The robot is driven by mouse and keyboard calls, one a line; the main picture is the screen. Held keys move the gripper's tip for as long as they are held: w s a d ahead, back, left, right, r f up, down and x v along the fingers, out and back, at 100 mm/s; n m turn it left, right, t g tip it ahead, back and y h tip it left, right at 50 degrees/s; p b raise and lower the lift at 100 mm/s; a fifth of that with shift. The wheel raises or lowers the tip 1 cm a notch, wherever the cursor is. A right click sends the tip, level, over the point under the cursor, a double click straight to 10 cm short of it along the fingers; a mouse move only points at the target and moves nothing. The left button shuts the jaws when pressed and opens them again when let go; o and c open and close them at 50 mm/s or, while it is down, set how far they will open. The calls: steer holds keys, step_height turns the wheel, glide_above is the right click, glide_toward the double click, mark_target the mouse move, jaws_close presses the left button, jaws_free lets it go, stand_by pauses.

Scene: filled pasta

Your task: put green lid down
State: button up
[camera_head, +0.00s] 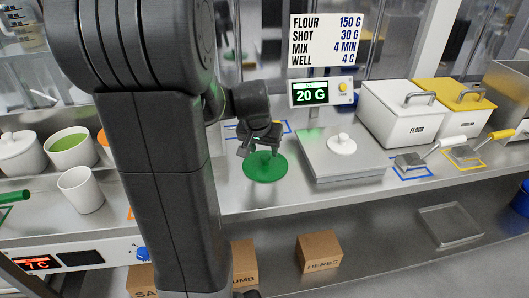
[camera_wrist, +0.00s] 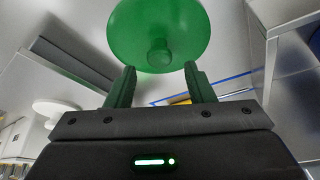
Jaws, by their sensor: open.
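The green lid (camera_head: 266,168) is a flat round disc with a small knob. In the head view it lies on the steel counter (camera_head: 235,196), left of the scale. My gripper (camera_head: 262,146) is just above the lid's back part. In the wrist view the lid (camera_wrist: 160,28) shows with its knob (camera_wrist: 159,52) just beyond the fingertips. My gripper (camera_wrist: 158,72) is open there, its fingers on either side and nothing between them.
A scale (camera_head: 341,160) with a white knobbed piece (camera_head: 342,144) on it stands to the right, its display (camera_head: 311,93) reading 20 G. A white flour bin (camera_head: 405,112) and a yellow-lidded bin (camera_head: 455,100) stand further right. A white cup (camera_head: 81,190) and a bowl with green contents (camera_head: 70,150) are on the left.

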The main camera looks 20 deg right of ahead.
mark_target(265, 156)
steer(key=v, duration=0.8)
steer(key=shift+r, duration=0.4)
steer(key=shift+s+a, duration=0.1)
steer(key=x, duration=1.2)
steer(key=shift+f+b, duration=0.3)
steer(key=shift+f, duration=0.1)
step_height(265, 156, up, 2)
steer(key=shift+r, duration=0.6)
